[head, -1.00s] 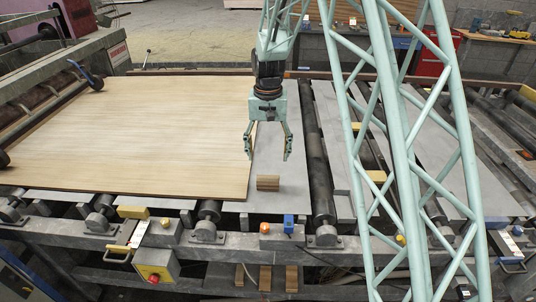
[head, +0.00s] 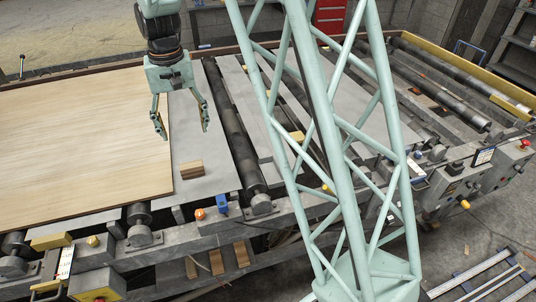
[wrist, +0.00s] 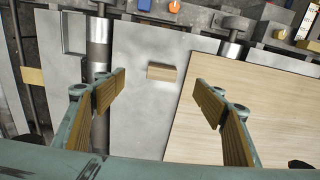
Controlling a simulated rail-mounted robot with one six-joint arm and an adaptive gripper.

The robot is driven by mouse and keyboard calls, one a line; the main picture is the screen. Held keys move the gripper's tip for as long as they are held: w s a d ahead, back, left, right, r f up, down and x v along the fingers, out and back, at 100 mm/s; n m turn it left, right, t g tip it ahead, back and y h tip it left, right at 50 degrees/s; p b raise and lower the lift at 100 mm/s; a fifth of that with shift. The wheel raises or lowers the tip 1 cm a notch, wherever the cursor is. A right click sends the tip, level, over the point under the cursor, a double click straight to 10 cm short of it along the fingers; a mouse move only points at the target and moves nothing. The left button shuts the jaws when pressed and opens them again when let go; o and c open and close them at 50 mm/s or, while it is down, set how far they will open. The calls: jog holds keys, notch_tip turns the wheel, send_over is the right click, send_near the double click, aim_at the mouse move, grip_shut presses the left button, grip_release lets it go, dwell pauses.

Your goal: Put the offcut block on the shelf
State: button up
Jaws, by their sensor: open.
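The offcut block (head: 191,170) is a small layered wooden piece lying on a grey metal plate (head: 205,112), beside the right edge of a large veneer sheet. My gripper (head: 185,134) hangs above the plate with its fingers spread and nothing between them. In the head view the block appears just below the fingertips. In the wrist view the block (wrist: 162,73) shows beyond the open fingers, roughly midway between them and apart from both. A low level under the rollers holds several wooden pieces (head: 216,262). A dark shelf unit (head: 519,37) stands at the far right. I cannot tell which is the task's shelf.
The veneer sheet (head: 80,140) covers the left of the bed. A dark roller (head: 235,135) runs right of the block's plate. An orange knob (head: 199,214) and a blue box (head: 222,205) sit on the front rail. My lattice column crosses the middle.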

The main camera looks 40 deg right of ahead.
jog(key=s+r+n+t, duration=0.1)
jog(key=s+r+t, duration=0.1)
jog(key=s+r, duration=1.75)
jog(key=s+r+n+t, duration=0.1)
jog(key=s+r+n, duration=0.1)
jog(key=s, duration=2.4)
jog(key=shift+d, duration=0.35)
jog(key=shift+w, duration=0.15)
jog(key=shift+c, duration=0.6)
jog(key=shift+r, duration=0.1)
jog(key=c, duration=0.8)
jog(key=shift+o, duration=0.2)
